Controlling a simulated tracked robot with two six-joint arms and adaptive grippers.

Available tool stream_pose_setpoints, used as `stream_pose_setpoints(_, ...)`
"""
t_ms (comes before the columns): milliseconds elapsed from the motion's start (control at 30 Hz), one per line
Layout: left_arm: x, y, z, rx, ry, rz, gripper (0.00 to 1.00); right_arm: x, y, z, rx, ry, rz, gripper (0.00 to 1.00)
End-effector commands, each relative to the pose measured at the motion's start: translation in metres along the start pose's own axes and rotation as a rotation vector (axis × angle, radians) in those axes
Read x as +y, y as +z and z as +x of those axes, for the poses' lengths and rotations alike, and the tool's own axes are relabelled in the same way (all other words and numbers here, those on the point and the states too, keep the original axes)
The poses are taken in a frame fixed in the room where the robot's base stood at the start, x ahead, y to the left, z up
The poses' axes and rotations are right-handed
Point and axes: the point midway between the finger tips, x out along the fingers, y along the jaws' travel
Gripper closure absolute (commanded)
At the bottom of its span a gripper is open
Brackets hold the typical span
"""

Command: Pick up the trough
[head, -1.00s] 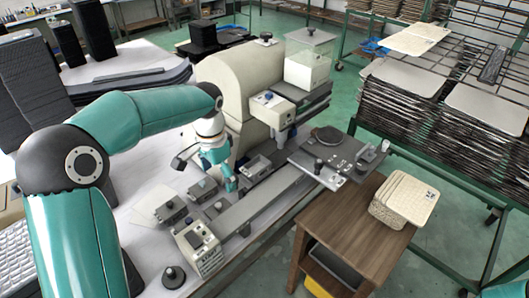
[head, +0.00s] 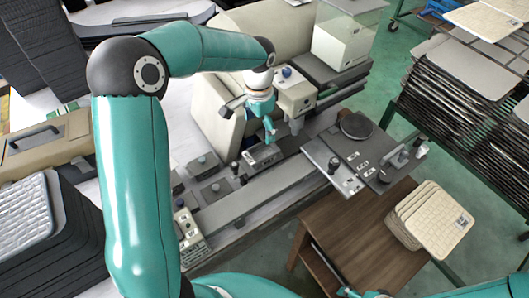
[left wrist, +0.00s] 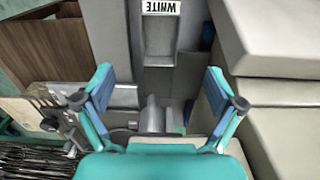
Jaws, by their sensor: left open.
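The trough is most likely the small grey open box (head: 262,158) on the machine bed in the head view. In the left wrist view a grey trough (left wrist: 160,42) with an upside-down label "WHITE" shows at the top centre. My left gripper (head: 270,134) is just above and beside it in the head view, apart from it as far as I can tell. In the left wrist view my left gripper (left wrist: 158,88) has its two fingers spread wide with nothing between them. Parts of my right arm show at the bottom edge of the head view; its gripper cannot be made out.
A cream machine housing (head: 215,108) and a control box (head: 296,92) stand close to the left gripper. A grey rail (head: 245,198) runs in front. A wooden side table (head: 365,240) carries stacked pale panels (head: 432,218). Racks of panels (head: 455,105) stand at right.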

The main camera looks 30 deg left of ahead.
Motion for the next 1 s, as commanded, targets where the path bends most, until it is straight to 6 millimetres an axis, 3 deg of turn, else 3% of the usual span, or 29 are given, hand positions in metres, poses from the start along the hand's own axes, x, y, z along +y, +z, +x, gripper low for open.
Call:
stream_pose_setpoints(100,0.001,0.0,0.033,-0.003,0.003,0.0,0.06,0.004,0.0,0.011,0.0,0.0,0.0,0.26)
stream_pose_setpoints(233,0.001,-0.001,0.057,0.0,0.001,0.001,0.06,0.009,0.0,0.024,0.0,0.0,0.0,0.26)
stream_pose_setpoints(567,0.002,-0.003,0.075,0.0,0.0,0.005,0.06,0.013,-0.001,0.035,0.001,0.0,0.0,0.26)
stream_pose_setpoints(800,0.002,-0.005,0.111,-0.001,0.001,0.006,0.06,0.021,-0.001,0.058,0.001,0.0,0.0,0.26)
stream_pose_setpoints(1000,0.002,-0.005,0.12,0.001,0.0,0.006,0.06,0.022,-0.001,0.062,0.001,0.0,0.0,0.26)
